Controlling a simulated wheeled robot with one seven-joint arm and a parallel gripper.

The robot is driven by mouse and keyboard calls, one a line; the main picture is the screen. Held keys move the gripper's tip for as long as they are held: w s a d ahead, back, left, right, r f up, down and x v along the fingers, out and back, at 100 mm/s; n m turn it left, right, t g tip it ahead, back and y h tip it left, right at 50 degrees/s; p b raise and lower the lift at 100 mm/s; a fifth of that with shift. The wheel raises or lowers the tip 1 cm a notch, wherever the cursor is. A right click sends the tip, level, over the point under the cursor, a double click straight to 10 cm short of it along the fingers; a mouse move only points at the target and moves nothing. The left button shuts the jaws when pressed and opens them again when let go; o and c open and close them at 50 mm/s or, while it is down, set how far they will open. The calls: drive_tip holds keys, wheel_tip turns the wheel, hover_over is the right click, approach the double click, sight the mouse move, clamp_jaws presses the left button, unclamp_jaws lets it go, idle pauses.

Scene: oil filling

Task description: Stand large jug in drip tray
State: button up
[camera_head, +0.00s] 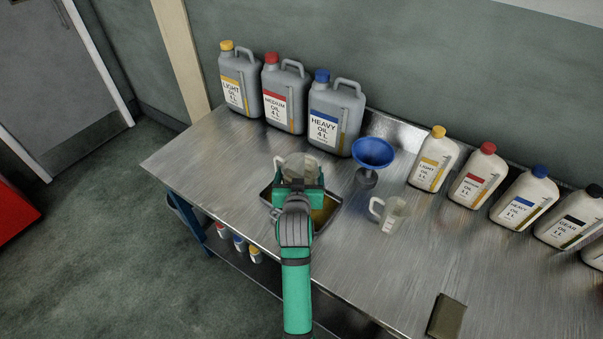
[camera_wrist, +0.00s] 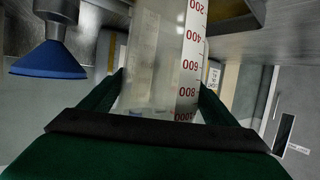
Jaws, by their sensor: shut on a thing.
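The large jug (camera_head: 297,167) is clear, and my gripper (camera_head: 298,188) is shut on it at the left-middle of the bench. In the wrist view the jug (camera_wrist: 152,60) fills the space between the fingers, and its red-numbered scale faces the camera. The dark drip tray (camera_head: 327,213) lies below my gripper, with a yellowish floor showing at right. The tray edge also shows at the top of the wrist view (camera_wrist: 238,12). The jug's base is hidden, so I cannot tell whether it touches the tray.
A blue funnel (camera_head: 373,153) on a stand is right of the tray, with a smaller clear jug (camera_head: 393,214) nearby. Large grey oil cans (camera_head: 335,118) stand behind. Several white oil bottles (camera_head: 433,160) line the right. A dark cloth (camera_head: 446,316) lies at the front right.

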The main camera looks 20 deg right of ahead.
drive_tip(key=shift+f, duration=0.15)
drive_tip(key=o, duration=1.4)
drive_tip(key=shift+s+d, duration=0.1)
drive_tip(key=shift+d, duration=0.05)
drive_tip(key=shift+s+r, duration=0.1)
drive_tip(key=shift+r, duration=0.15)
drive_tip(key=v, duration=1.2)
drive_tip(key=s+a+f+n+t+y, duration=0.1)
drive_tip(key=s+a+f+n, duration=0.1)
drive_tip(key=s+a+f, duration=0.4)
drive_tip(key=s+a+f+n+y, duration=0.1)
drive_tip(key=s+a+f+y, duration=0.15)
drive_tip(key=s+f, duration=0.5)
drive_tip(key=s+a+r, duration=0.1)
drive_tip(key=s+a, duration=0.2)
drive_tip(key=s, duration=0.7)
drive_tip(key=s+a+r+n+t+y, duration=0.1)
drive_tip(key=s+a, duration=0.3)
drive_tip(key=s, duration=0.7)
drive_tip(key=shift+r, duration=0.35)
